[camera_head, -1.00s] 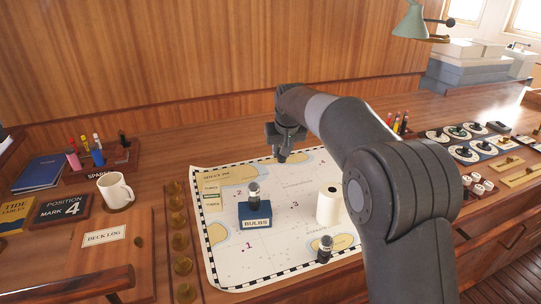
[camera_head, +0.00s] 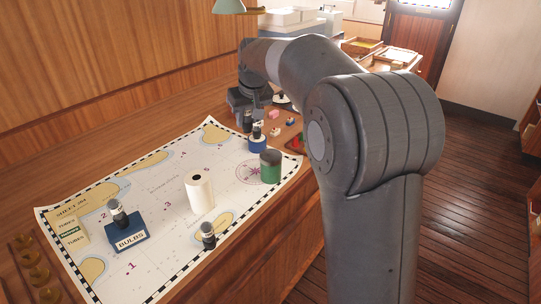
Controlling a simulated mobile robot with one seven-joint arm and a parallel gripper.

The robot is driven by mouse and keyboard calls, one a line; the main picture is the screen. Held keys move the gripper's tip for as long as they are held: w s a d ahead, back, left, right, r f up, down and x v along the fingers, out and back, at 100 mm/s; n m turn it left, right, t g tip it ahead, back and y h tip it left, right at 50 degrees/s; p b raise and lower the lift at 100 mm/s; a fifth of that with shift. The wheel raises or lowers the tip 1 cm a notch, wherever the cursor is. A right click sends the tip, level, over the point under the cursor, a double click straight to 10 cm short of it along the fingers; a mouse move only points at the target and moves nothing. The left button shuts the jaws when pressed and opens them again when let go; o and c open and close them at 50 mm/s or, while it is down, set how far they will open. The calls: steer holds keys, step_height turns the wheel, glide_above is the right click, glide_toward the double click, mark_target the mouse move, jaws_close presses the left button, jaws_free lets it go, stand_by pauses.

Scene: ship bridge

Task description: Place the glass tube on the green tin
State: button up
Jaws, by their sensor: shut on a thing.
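The green tin (camera_head: 270,167) stands upright on the right part of the chart, near the compass rose, with a dark top and nothing on it. My gripper (camera_head: 246,112) is beyond it, up and to the left in the picture, and points down. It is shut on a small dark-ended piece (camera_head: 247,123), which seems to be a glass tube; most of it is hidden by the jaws. Another tube (camera_head: 257,130) stands on a blue tin (camera_head: 257,144) close to the right of my gripper. One more tube (camera_head: 118,212) stands on the blue BULBS box (camera_head: 128,236).
A tube-like piece (camera_head: 208,235) stands at the chart's front edge. A white paper roll (camera_head: 199,192) stands mid-chart (camera_head: 158,202), left of the green tin. Small coloured pieces (camera_head: 274,117) lie right of my gripper. My arm hides the desk further right.

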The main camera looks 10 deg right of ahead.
steer(key=s+d+r+m, duration=0.1)
steer(key=s+d, duration=0.2)
steer(key=d, duration=0.5)
steer(key=s+d+r+m, duration=0.1)
steer(key=s+d+r, duration=0.15)
steer(key=d, duration=0.65)
glide_above(269, 152)
steer(key=s, duration=0.2)
steer(key=shift+h, duration=0.4)
steer(key=f, duration=0.7)
steer(key=shift+d+f, duration=0.2)
steer(key=shift+f, duration=2.15)
steer(key=o, duration=1)
steer(key=shift+f, duration=0.1)
steer(key=shift+c, duration=0.2)
